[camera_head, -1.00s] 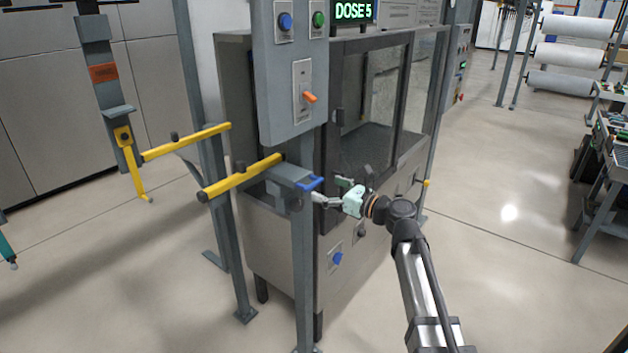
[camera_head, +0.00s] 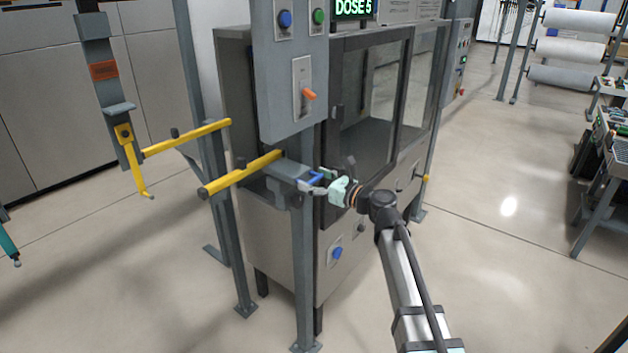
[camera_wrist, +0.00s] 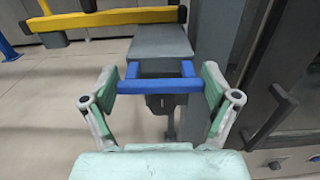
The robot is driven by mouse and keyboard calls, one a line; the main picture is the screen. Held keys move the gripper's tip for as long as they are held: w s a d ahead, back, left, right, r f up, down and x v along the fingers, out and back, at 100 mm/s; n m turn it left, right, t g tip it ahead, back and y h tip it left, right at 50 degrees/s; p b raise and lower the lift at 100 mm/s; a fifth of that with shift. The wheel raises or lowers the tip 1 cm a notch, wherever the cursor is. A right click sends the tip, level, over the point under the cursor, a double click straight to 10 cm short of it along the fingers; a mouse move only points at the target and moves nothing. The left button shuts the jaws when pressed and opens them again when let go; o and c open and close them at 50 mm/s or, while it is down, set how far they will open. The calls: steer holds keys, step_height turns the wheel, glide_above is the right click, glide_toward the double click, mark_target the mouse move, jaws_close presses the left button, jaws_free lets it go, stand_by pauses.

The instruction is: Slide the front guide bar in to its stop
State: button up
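The front guide bar (camera_head: 243,173) is the nearer yellow bar, running through a grey block (camera_head: 287,170) on a post. A blue handle (camera_head: 316,179) sits at the block's right end, facing my arm. My gripper (camera_head: 318,183) is at this handle. In the wrist view the handle's crossbar (camera_wrist: 160,86) lies between my two pale green fingers (camera_wrist: 160,90), which are spread wide, one at each end. I cannot tell whether the pads press on it. The rear yellow bar (camera_head: 186,139) runs behind, roughly parallel to the front one.
A grey control box (camera_head: 290,75) with buttons and an orange lever hangs above the block. The glazed machine cabinet (camera_head: 370,120) stands close behind my gripper. A hanging carrier (camera_head: 105,90) with a yellow hook is at left.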

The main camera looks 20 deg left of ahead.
mark_target(303, 175)
steer(key=x, duration=0.5)
steer(key=shift+w+a, duration=0.15)
steer(key=shift+r, duration=0.1)
steer(key=o, duration=1.5)
steer(key=shift+a, duration=0.1)
steer(key=shift+c, duration=0.2)
